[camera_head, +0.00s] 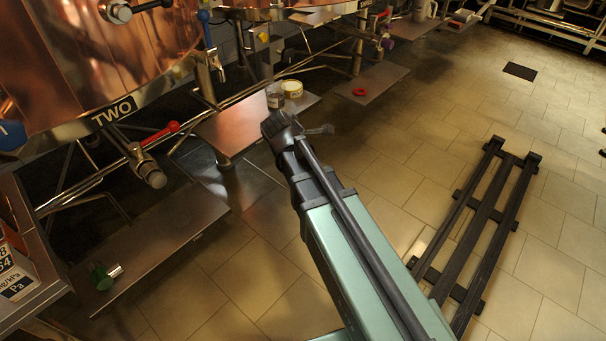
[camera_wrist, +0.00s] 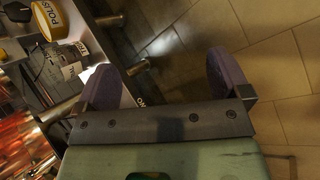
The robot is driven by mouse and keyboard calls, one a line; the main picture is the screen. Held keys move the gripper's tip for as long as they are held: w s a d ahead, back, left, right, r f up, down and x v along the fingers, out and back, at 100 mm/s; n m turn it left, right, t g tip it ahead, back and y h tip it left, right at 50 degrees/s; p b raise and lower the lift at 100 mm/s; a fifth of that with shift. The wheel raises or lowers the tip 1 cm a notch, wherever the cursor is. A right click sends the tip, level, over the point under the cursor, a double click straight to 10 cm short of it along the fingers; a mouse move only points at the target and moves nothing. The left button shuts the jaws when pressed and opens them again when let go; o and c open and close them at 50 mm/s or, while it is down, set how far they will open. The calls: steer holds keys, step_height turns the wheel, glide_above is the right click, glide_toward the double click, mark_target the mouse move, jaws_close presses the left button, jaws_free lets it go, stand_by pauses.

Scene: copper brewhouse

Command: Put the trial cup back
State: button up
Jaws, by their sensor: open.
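My gripper (camera_wrist: 162,72) is open, its two purple-grey fingers wide apart with nothing between them in the wrist view. A small dark grey vessel with a pale label (camera_head: 275,100) stands on that shelf, just beyond the gripper. It also shows at the left of the wrist view (camera_wrist: 54,72), outside the fingers.
A yellow polish tin (camera_head: 292,88) stands beside the grey vessel. A green and silver object (camera_head: 104,274) is on the lower-left shelf (camera_head: 165,240). A red ring (camera_head: 360,92) lies on another shelf. A dark rack (camera_head: 480,230) lies on the open tiled floor.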

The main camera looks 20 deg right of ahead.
steer(key=s+f+m+g+y, duration=0.2)
steer(key=s+m+g, duration=0.1)
steer(key=s+m, duration=0.5)
steer(key=s+f+m+g+y, duration=0.2)
steer(key=s+m+g, duration=0.1)
steer(key=s+m, duration=0.6)
steer(key=shift+s+a+m+g, duration=0.3)
steer(key=shift+s+a, duration=0.1)
steer(key=shift+s, duration=0.35)
